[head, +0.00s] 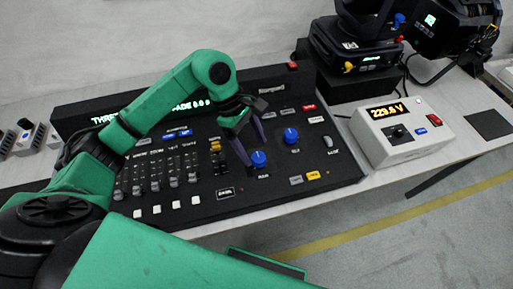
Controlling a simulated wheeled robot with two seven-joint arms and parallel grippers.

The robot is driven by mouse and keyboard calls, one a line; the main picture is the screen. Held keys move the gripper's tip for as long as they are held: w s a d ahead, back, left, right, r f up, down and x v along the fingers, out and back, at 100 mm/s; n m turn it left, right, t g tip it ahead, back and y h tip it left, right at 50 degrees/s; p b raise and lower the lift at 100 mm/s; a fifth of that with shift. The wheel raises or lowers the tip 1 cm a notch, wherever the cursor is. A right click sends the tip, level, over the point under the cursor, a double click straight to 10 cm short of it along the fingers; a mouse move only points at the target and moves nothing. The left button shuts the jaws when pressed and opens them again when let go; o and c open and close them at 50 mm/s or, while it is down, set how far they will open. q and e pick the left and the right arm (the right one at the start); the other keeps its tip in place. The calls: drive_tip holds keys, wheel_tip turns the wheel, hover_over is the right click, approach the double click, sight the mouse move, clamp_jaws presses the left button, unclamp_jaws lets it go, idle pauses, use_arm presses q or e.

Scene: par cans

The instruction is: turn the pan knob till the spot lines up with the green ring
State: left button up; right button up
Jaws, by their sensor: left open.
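Two blue knobs stand on the black lighting console (342,165). The nearer one, the pan knob (259,160), has a small label below it that seems to read PAN. The farther tilt knob (291,135) is up and to its right. My left gripper (254,152) is open, its dark purple fingers pointing down just behind and left of the pan knob. I cannot tell whether a finger touches the knob. No light spot or green ring shows in this view. My right gripper is not in view.
Faders and buttons fill the console left of the knobs. A white box with a lit voltage readout (400,131) stands right of it. A black moving-head light (362,55) sits behind on a dark case. The table's front edge runs below the console.

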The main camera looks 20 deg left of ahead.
sight(259, 159)
use_arm(q)
drive_tip(key=shift+x, duration=1.2)
drive_tip(key=shift+s+d+f, duration=0.15)
drive_tip(key=shift+s, duration=0.05)
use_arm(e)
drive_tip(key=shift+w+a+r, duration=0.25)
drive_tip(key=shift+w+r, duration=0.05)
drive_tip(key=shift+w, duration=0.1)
use_arm(q)
drive_tip(key=shift+w, duration=0.1)
drive_tip(key=c, duration=0.4)
clamp_jaws()
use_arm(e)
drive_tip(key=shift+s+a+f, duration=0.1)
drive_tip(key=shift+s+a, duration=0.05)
